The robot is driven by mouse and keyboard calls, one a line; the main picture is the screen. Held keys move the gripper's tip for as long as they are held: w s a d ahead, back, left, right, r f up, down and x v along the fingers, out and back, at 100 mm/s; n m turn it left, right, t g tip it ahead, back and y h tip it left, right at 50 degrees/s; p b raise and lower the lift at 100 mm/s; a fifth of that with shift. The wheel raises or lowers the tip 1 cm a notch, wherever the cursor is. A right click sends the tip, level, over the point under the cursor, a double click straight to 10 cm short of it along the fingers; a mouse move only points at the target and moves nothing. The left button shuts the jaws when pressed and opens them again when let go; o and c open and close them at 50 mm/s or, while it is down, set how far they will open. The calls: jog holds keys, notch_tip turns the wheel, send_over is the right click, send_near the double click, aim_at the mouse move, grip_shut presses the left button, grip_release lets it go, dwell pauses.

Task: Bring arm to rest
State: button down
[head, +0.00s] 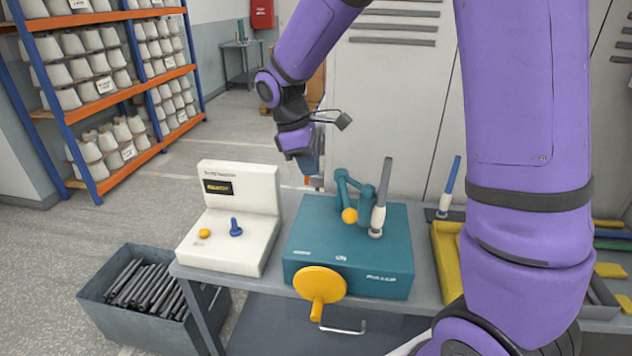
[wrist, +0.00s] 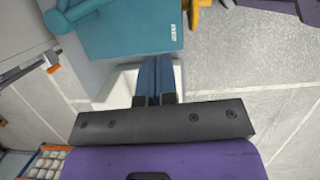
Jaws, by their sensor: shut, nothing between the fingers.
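My gripper (head: 314,180) hangs fingers down in the head view, above and behind the gap between the white machine (head: 232,222) and the teal machine (head: 350,240). In the wrist view the dark blue fingers of my gripper (wrist: 158,62) are together with nothing between them. The teal machine also shows at the top of the wrist view (wrist: 120,32), beyond the fingertips. The fingers appear apart from both machines. My purple arm arches over the right side of the bench.
Both machines stand on a grey bench (head: 284,282). A grey bin (head: 100,296) of dark rods stands on the floor at left. A yellow tray (head: 446,256) lies right of the teal machine. Shelves of cones (head: 110,108) stand far left. White lockers (head: 390,100) stand behind.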

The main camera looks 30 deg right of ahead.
jog(key=shift+w+a+r, duration=0.1)
jog(key=shift+r, duration=0.45)
jog(key=s+d+r+m+t+y, duration=0.1)
jog(key=s+r+m, duration=0.4)
jog(key=s, duration=0.7)
jog(key=s+d+r+m+t+y, duration=0.1)
jog(key=s+d+r+m+t, duration=0.2)
jog(key=s, duration=0.9)
notch_tip(320, 180, up, 6)
jog(key=m+t, duration=0.3)
jog(key=shift+y, duration=0.4)
